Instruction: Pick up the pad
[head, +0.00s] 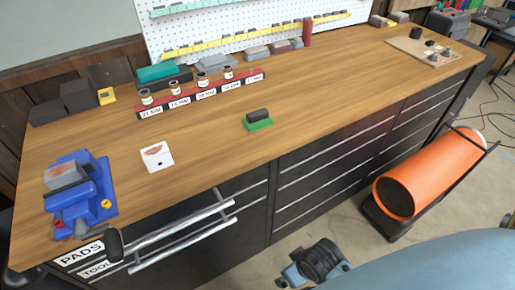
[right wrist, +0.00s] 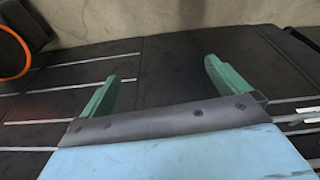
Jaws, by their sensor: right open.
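A small green pad-like piece (head: 259,125) with a dark rounded block on top lies on the wooden bench near its front edge, at the middle of the head view. It is the likeliest pad, though I cannot be sure. My right gripper (right wrist: 165,82) shows in the right wrist view with its two green fingers wide apart and nothing between them. It is in front of the dark drawer fronts (right wrist: 170,65). The green piece is not in that view. My left gripper is not in view.
A blue vise (head: 80,196) stands at the bench's left end, near a white card (head: 156,156). A red labelled rack (head: 200,94) with small jars is behind the pad. An orange cylinder (head: 428,172) stands on the floor at right. The bench right of the pad is clear.

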